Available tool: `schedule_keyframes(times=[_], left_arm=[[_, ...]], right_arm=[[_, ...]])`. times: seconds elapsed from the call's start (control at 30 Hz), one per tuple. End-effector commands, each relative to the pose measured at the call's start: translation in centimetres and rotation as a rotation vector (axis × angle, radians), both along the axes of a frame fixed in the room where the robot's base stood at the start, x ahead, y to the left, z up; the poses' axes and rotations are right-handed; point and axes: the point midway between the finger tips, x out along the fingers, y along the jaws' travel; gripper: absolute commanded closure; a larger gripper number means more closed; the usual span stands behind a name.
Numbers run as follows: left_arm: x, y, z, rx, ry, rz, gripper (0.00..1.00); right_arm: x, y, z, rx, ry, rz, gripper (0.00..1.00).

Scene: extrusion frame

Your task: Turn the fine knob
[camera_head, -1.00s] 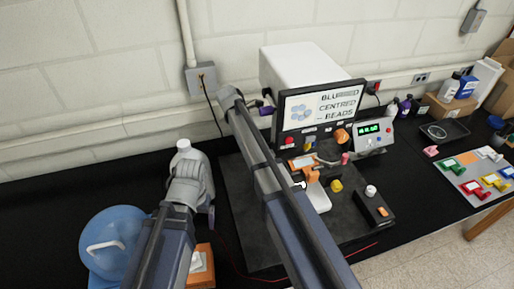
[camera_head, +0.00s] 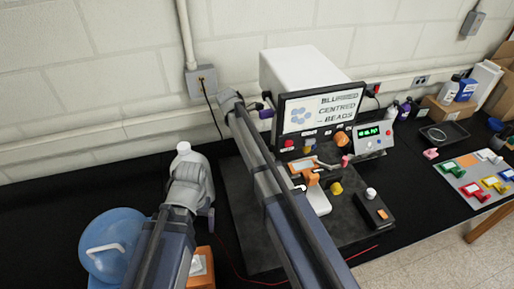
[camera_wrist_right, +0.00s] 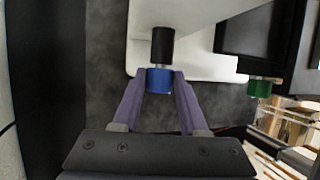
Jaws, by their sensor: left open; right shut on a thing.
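In the right wrist view, a blue knob (camera_wrist_right: 159,80) sits at the end of a black shaft (camera_wrist_right: 162,45) against a pale instrument body. My right gripper (camera_wrist_right: 159,86) is shut on this blue knob, one finger on each side. In the head view, a small purple-blue part (camera_head: 266,113) shows at the left of the screen; the rest there is hidden by my right arm. My left gripper (camera_head: 211,216) hangs low at the left, open, mostly hidden behind its own arm and apart from the instrument.
The screen (camera_head: 322,113) reads "BLURRED CENTRED BEADS", beside a box with a green display (camera_head: 375,131). A green knob (camera_wrist_right: 260,88) hangs right of the gripper.

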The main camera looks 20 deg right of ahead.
Motion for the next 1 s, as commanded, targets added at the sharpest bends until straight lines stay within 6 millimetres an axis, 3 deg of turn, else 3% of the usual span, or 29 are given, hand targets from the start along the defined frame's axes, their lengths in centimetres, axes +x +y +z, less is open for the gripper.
schedule_keyframes(times=[0.43, 1.0], left_arm=[[0.0, 0.0, 0.5, 0.000, 0.000, 0.001, 0.09], [0.0, 0.0, -0.8, 0.000, 0.000, -0.001, 0.09]], right_arm=[[-1.0, 0.0, -0.1, 0.009, -0.233, 0.002, 1.00], [-1.3, 0.0, -0.3, 0.022, -0.566, -0.001, 1.00]])
